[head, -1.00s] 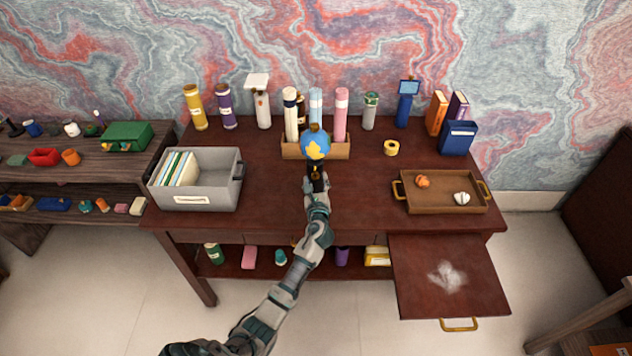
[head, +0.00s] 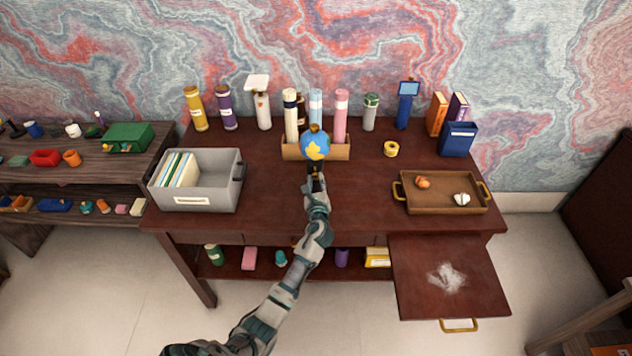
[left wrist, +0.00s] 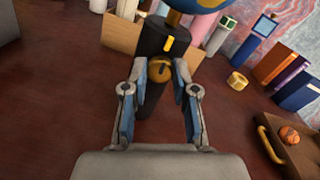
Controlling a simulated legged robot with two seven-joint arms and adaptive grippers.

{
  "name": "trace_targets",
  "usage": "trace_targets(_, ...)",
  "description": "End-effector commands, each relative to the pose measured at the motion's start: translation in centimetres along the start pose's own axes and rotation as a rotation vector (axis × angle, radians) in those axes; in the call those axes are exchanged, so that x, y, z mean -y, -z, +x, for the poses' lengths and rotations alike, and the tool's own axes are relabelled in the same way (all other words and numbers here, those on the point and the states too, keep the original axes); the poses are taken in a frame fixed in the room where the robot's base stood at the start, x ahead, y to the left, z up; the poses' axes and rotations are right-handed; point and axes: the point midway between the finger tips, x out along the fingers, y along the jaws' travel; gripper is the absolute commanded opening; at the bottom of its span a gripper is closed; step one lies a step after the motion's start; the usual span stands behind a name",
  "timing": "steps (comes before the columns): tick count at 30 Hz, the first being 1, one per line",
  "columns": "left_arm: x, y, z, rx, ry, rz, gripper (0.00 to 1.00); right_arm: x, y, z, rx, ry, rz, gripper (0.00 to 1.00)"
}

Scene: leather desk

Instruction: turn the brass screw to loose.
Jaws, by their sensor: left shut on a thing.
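A small globe (head: 315,146), blue with yellow land, stands on a black post near the desk's middle. In the left wrist view, the post (left wrist: 155,42) has a yellow mark (left wrist: 168,43) on it. The brass screw (left wrist: 161,70) sits low on the post, between the fingertips of my left gripper (left wrist: 160,74). The left gripper is shut on the screw; its fingers sit on either side. In the head view, the left gripper (head: 316,183) is just in front of the post and hides the screw. My right gripper is not in view.
A wooden rack (head: 337,151) with several tubes stands close behind the globe. A grey bin (head: 222,187) with files is at the left. A brown tray (head: 440,202) and a yellow tape roll (head: 391,149) are at the right.

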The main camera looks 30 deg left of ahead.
Motion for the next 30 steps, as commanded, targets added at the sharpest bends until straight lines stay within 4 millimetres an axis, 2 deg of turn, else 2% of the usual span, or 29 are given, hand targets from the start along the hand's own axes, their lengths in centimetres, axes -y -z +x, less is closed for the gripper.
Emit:
trace_targets(14, -0.1, 0.3, 0.0, -0.003, -0.002, -0.386, 0.00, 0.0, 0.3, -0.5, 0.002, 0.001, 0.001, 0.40)
trace_targets(20, -0.1, 0.4, -0.1, -0.004, -0.003, -0.577, 0.00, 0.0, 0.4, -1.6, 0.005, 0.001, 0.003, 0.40)
trace_targets(30, -0.1, 0.5, 0.0, -0.004, -0.004, -0.900, 0.00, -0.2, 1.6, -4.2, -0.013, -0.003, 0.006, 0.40)
